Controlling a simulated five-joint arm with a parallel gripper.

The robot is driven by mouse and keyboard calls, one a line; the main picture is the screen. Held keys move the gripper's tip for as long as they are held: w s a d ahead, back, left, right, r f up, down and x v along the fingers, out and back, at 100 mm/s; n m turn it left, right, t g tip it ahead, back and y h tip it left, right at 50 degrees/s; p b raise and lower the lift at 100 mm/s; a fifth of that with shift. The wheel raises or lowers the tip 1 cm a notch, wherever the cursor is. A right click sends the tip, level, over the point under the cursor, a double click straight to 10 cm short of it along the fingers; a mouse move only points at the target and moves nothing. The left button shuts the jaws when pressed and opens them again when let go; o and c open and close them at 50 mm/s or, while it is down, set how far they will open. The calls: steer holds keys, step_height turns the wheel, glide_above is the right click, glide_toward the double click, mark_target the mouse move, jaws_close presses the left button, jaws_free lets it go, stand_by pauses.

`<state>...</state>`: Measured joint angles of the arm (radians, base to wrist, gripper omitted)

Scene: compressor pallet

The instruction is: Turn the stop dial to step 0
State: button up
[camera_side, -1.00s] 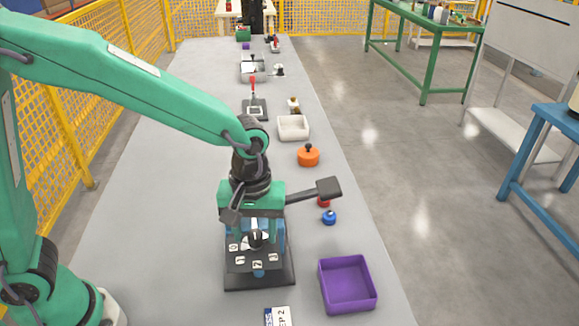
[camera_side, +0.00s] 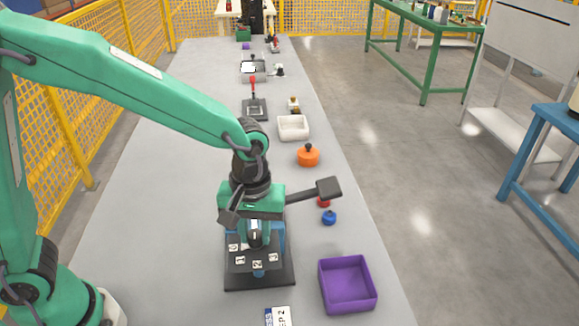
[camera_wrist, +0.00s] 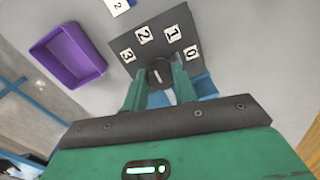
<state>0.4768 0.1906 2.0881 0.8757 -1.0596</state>
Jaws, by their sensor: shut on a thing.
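The stop dial (camera_wrist: 160,70) is a dark round knob on a black plate (camera_side: 259,278) with white number tags 0, 1, 2 and 3 in an arc. In the wrist view the 0 tag (camera_wrist: 191,53) is at the right and the 3 tag (camera_wrist: 127,55) at the left. My gripper (camera_side: 254,236) is over the plate, pointing down, its two green fingers closed on the knob from both sides. A short white mark shows on the knob in the wrist view; which tag it points to I cannot tell. The fingers partly hide the knob.
An open purple bin (camera_side: 347,286) stands right of the plate. A blue knobbed piece (camera_side: 329,217) and a partly hidden red one (camera_side: 323,202) lie behind it. An orange lidded pot (camera_side: 308,155) and white tray (camera_side: 293,127) are farther back. The bench left of the plate is clear.

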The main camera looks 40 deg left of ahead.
steer(key=m, duration=0.8)
steer(key=shift+r, duration=0.1)
steer(key=m, duration=0.5)
steer(key=shift+s, duration=0.1)
steer(key=m, duration=0.4)
steer(key=shift+m, duration=0.3)
steer(key=o, duration=1)
